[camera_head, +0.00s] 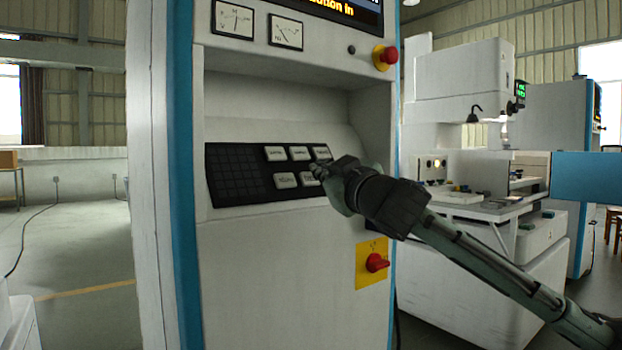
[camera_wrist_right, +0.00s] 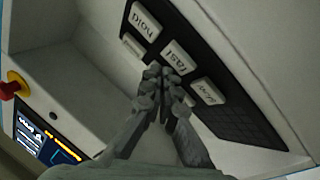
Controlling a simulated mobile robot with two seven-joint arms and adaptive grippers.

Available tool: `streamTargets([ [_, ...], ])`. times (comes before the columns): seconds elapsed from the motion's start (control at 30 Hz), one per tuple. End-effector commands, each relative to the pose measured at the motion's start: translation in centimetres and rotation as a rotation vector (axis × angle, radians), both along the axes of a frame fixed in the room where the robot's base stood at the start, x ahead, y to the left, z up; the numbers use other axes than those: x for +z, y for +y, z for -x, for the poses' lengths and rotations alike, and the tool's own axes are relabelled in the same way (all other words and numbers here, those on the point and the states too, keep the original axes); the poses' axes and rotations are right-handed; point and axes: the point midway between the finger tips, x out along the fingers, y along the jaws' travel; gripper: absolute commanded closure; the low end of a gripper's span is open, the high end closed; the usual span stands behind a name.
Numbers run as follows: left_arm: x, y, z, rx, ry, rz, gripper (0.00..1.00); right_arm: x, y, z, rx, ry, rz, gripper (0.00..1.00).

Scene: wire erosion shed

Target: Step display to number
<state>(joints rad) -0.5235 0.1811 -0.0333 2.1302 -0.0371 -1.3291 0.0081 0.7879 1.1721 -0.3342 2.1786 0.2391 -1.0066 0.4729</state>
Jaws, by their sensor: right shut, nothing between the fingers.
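The display (camera_head: 345,8) is at the top of the white and blue cabinet, cut by the picture's edge, with yellow text ending in "in". It also shows at the lower left of the wrist view (camera_wrist_right: 42,138). A black key panel (camera_head: 232,178) below it carries several white keys (camera_head: 276,153). My right gripper (camera_head: 322,170) is shut and empty at the panel's right side, hiding part of the right-hand keys. In the wrist view its fingertips (camera_wrist_right: 165,75) are close by the middle key (camera_wrist_right: 178,57); I cannot tell whether they touch. My left gripper is out of view.
A red emergency button (camera_head: 385,57) sticks out at the upper right of the cabinet. A red rotary switch (camera_head: 376,262) on a yellow plate is below the arm. Two dial gauges (camera_head: 233,19) sit above the recess. A white machine (camera_head: 462,85) stands behind on the right.

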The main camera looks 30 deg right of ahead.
Motion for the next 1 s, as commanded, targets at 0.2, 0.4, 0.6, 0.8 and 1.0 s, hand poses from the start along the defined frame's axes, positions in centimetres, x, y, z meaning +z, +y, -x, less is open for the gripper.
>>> streamTargets([
  [0.2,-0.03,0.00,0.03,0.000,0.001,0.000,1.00,-0.44,0.06,-0.56,0.001,0.000,-0.001,1.00],
  [0.4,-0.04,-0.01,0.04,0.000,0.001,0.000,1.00,-0.49,0.06,-0.67,0.000,0.000,0.000,1.00],
  [0.6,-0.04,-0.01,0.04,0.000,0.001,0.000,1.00,-0.50,0.06,-0.69,0.000,0.000,0.000,1.00],
  [0.8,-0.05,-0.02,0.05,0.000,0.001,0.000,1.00,-0.61,0.07,-0.83,0.000,0.000,-0.001,1.00],
  [1.0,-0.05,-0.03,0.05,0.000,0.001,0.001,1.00,-0.76,0.08,-1.04,0.001,0.000,-0.001,1.00],
])
